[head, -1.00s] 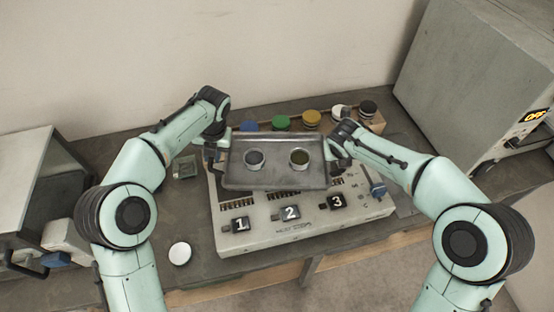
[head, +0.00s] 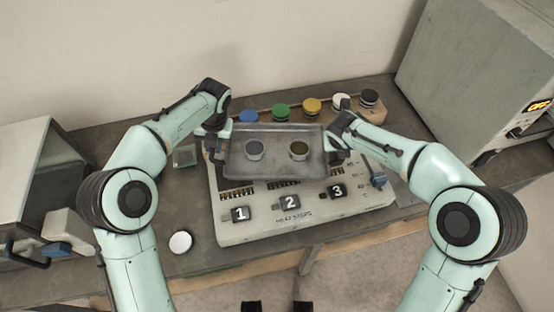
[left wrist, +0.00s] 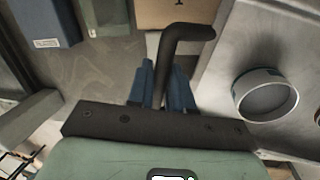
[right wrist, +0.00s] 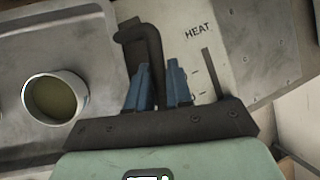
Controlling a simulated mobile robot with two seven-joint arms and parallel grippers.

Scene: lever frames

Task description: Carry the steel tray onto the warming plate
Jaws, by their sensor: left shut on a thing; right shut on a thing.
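The steel tray (head: 275,172) is a shallow grey rectangle with two dark side handles. It carries two small metal cups, a left one (head: 254,149) and a right one (head: 299,150), both upright. It lies over the back part of the pale warming plate (head: 262,228), whose front shows labels 1, 2 and 3. I cannot tell whether the tray touches the plate. My left gripper (head: 213,145) is shut on the left handle (left wrist: 185,38). My right gripper (head: 338,157) is shut on the right handle (right wrist: 140,35). The plate's surface under the tray is hidden.
Blue, green, yellow, white and black round lids (head: 281,111) line a wooden rack behind the tray. A grey oven-like box (head: 460,70) stands right, an open box (head: 35,180) left.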

